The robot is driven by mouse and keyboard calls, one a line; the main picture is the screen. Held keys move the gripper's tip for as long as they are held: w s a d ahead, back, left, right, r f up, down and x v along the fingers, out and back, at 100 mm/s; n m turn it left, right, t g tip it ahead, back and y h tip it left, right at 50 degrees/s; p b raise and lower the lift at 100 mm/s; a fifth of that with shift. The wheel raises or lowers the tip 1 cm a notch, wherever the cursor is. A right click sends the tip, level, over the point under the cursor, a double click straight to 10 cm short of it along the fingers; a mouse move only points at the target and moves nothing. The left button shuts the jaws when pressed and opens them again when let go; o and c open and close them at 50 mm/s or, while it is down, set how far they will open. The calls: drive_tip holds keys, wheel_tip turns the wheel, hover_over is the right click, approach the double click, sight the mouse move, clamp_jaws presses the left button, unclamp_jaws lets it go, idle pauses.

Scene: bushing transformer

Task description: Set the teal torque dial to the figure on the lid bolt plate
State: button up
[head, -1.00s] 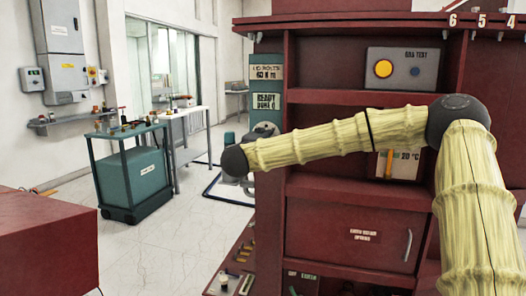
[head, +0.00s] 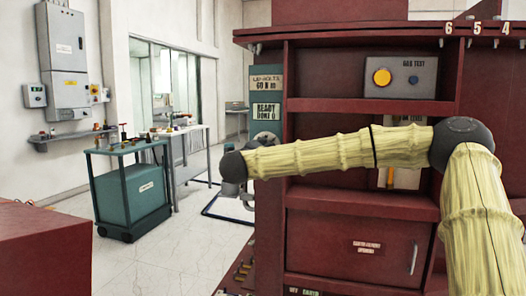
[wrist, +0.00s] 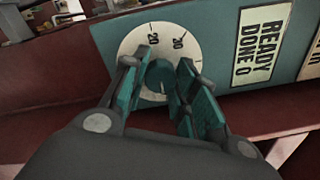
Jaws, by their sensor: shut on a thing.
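The teal torque dial has a white face with figures around a teal knob (wrist: 160,76); 20 and 30 show on the face in the wrist view. The dial's setting is not readable. My gripper (wrist: 165,63), with teal finger pads, is shut on the knob, one finger on each side. In the head view the dial's upper part (head: 265,140) shows below the plates, and my arm hides the rest. The lid bolt plate (head: 267,82) sits at the top of the teal panel and appears to read 60 N m.
The "READY DONE 0" plate (head: 265,112) is between the lid bolt plate and the dial; it also shows in the wrist view (wrist: 262,43). The dark red cabinet (head: 340,225) stands right of the panel. A teal cart (head: 135,188) stands on open floor at left.

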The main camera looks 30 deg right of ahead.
drive_tip(key=shift+f, duration=0.25)
drive_tip(key=o, duration=1)
drive_tip(key=shift+r, duration=0.15)
drive_tip(key=shift+s+a, duration=0.1)
drive_tip(key=v, duration=1.1)
drive_tip(key=shift+s+a, duration=0.2)
drive_tip(key=shift+s, duration=0.05)
